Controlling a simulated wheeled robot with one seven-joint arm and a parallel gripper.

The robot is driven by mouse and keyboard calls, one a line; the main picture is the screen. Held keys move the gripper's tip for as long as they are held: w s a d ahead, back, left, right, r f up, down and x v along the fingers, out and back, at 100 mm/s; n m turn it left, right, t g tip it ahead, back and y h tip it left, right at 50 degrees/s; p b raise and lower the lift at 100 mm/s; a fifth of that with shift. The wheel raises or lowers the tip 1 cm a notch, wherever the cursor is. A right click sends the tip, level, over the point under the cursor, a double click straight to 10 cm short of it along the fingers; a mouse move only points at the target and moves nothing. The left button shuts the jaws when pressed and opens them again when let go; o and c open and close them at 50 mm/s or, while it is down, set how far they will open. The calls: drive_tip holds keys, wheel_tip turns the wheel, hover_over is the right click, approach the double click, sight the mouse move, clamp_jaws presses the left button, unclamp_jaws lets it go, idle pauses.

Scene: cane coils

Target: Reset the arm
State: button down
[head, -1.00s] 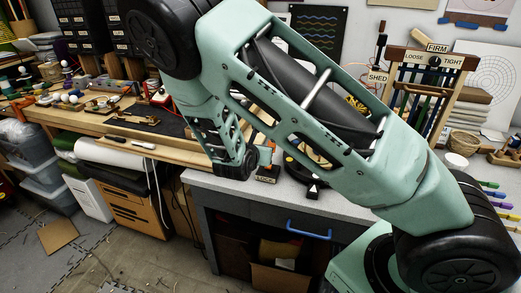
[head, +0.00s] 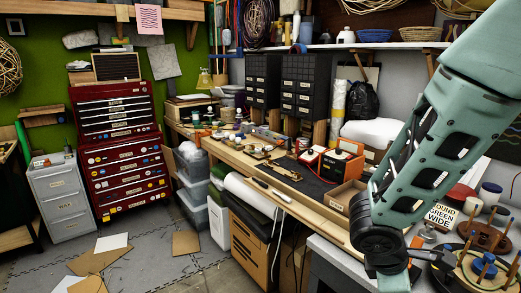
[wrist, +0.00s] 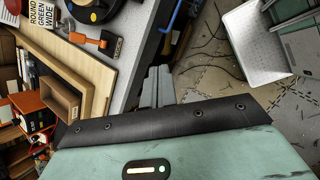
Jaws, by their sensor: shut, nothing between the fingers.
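My gripper (wrist: 158,86) shows in the wrist view as two grey-green fingers pressed together, with nothing between them. It points past the edge of the grey-topped bench (wrist: 127,85), with the floor beyond. In the head view my arm comes down from the upper right over the bench corner. The fingers themselves are hard to make out there.
A wooden workbench (head: 325,208) runs along the wall with an orange-and-grey device (head: 341,162) on it. A sign reading "ROUND GREEN WIDE" (head: 441,215) and a peg board stand near my arm. A red tool chest (head: 122,150) and floor space lie left.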

drive_tip(key=s+a+r+m+y, duration=0.3)
drive_tip(key=s+a+r, duration=0.1)
drive_tip(key=s+a, duration=0.2)
drive_tip(key=s+a+r+m+g+y, duration=0.1)
drive_tip(key=s+a+r+m+y, duration=0.2)
drive_tip(key=s+a, duration=0.4)
drive_tip(key=shift+s+r+g+y, duration=0.3)
drive_tip(key=shift+s+r, duration=0.1)
drive_tip(key=shift+s, duration=0.85)
